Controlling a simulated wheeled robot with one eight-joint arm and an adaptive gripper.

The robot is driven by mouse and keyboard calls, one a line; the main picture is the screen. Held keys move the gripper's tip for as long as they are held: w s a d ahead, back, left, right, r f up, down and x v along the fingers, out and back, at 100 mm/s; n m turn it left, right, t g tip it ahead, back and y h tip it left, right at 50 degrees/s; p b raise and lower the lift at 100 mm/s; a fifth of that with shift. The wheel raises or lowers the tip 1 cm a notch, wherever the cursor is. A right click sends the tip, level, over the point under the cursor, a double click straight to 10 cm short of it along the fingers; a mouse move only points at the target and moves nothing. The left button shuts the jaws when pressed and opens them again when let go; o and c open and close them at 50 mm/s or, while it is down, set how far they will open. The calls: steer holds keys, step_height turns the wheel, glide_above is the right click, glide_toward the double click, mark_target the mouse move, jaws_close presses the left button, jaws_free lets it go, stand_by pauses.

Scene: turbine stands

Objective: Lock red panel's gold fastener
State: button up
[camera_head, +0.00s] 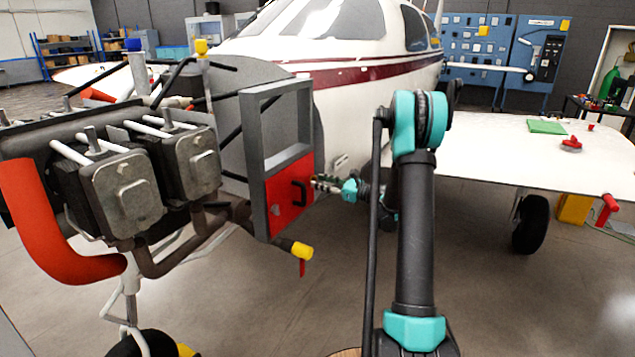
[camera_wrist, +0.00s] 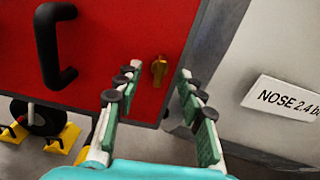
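The red panel (camera_head: 289,196) sits in the lower part of a grey frame beside the engine. It also fills the upper left of the wrist view (camera_wrist: 110,60). The gold fastener (camera_wrist: 158,70) is a small knob near the panel's right edge, its grip close to upright. A black handle (camera_wrist: 55,45) is to its left. My gripper (camera_wrist: 158,78) is open and empty, with its two fingers apart on either side of the fastener in the picture. Whether the fingertips are level with the fastener in depth I cannot tell. In the head view my gripper (camera_head: 325,184) is at the panel's right side.
The grey frame (camera_head: 247,150) borders the panel. The engine (camera_head: 130,180) stands left, and the white aircraft fuselage (camera_head: 350,75) is behind. A white wing (camera_head: 500,150) with small items on it extends right. A "NOSE" label (camera_wrist: 285,100) shows right of the frame.

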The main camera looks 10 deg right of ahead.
steer(key=shift+v, duration=1.85)
steer(key=shift+c, duration=1.1)
steer(key=shift+x, duration=2.5)
steer(key=shift+c, duration=0.2)
jaws_close()
